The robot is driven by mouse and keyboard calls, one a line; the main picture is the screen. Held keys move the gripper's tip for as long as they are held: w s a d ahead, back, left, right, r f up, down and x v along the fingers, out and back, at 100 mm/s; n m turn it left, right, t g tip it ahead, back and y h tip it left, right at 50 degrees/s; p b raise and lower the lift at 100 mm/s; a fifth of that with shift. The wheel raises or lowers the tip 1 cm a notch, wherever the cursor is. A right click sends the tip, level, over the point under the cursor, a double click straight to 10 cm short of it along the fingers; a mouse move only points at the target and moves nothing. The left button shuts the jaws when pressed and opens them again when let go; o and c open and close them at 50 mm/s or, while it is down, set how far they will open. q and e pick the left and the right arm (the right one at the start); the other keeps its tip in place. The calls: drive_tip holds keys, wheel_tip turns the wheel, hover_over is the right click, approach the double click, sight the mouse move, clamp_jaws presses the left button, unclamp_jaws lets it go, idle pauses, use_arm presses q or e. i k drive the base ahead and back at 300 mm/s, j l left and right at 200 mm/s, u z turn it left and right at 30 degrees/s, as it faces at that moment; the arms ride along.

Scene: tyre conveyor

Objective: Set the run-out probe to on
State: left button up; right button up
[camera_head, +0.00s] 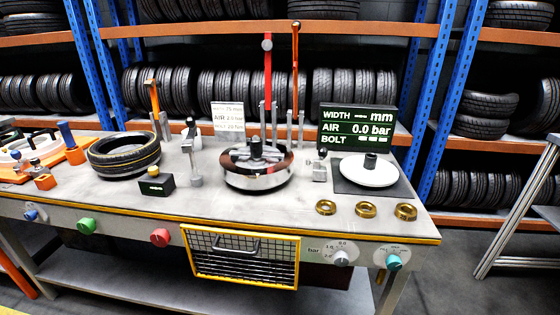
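No label readable here names the run-out probe, so I cannot tell which thing it is. A small black box with a yellow knob (155,184) stands on the bench right of a loose tyre (124,153). A grey upright post (193,162) stands between that box and the round metal hub fixture (258,166). On the front panel are a blue knob (32,213), a green knob (87,226), a red knob (160,237), a white dial (341,257) and a teal knob (393,262). Neither of my grippers is in view.
A dark display (357,128) reads air 0.0 bar. A white disc (369,170) and brass rings (366,210) lie at the right. Tall red (267,75) and orange levers (295,70) rise behind the hub. A yellow-framed basket (240,257) hangs in front. Tyre racks stand behind.

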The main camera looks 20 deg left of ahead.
sight(320, 173)
drive_tip(key=i+l+u, duration=0.1)
drive_tip(key=u, duration=0.3)
drive_tip(key=i+l+u, duration=0.1)
drive_tip(key=u, duration=0.25)
drive_tip(key=i+l+u, duration=0.15)
drive_tip(key=u, duration=0.25)
drive_tip(key=l+u, duration=0.2)
drive_tip(key=u, duration=0.2)
